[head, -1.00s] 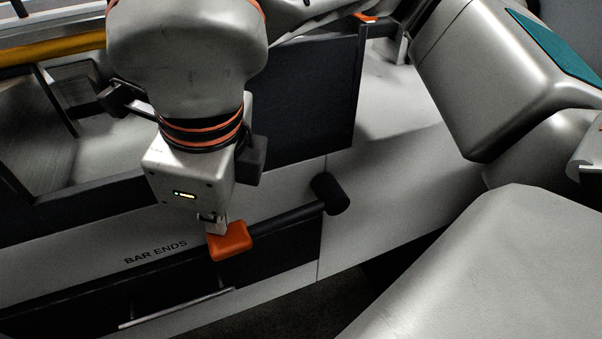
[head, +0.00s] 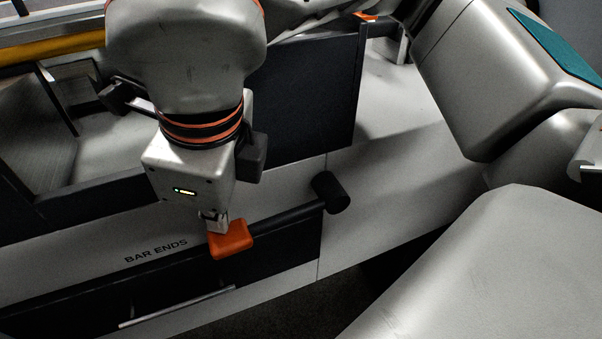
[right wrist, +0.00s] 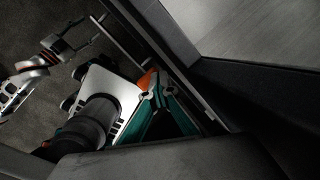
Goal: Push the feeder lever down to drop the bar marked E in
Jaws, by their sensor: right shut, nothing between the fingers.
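The feeder lever is a dark bar with an orange paddle (head: 230,240) on its end. It runs from a black round hub (head: 331,193) across the front of the machine. My right gripper (head: 215,224) is shut and empty, pointing down, with its tips right at the top of the paddle. I cannot tell whether they touch. In the right wrist view the fingers (right wrist: 158,92) are together beside the orange paddle (right wrist: 146,79). The bar marked E does not show.
The white machine front carries the label BAR ENDS (head: 156,252). Below it is a dark drawer front with a thin metal handle (head: 177,307). A dark upright panel (head: 310,110) stands behind the lever. Dark floor shows at the lower middle.

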